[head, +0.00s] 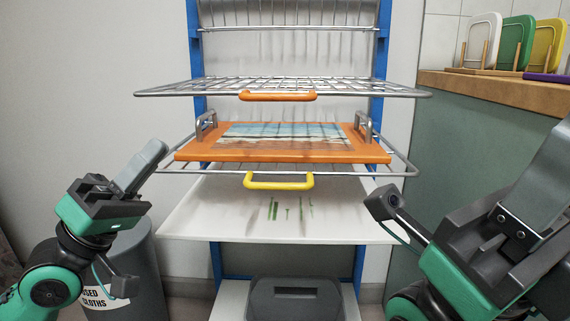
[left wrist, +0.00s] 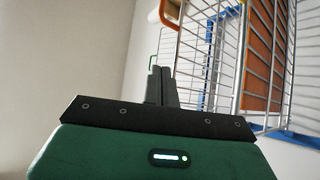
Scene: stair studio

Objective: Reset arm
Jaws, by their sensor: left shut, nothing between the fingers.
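My left gripper (head: 143,166) is raised at the left, in front of the wall and left of the rack. In the left wrist view its two fingers (left wrist: 161,86) are together, with nothing between them. My right gripper (head: 540,180) is at the right edge, in front of the green counter side. It points up and right, its tips are cut off or hidden, and its opening does not show.
A blue-posted rack has a wire shelf with an orange handle (head: 278,96) and a lower one with a yellow handle (head: 278,181). An orange tray (head: 280,152) lies on the lower one. A white shelf (head: 235,218) juts out below. A grey bin (head: 146,275) stands behind my left arm.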

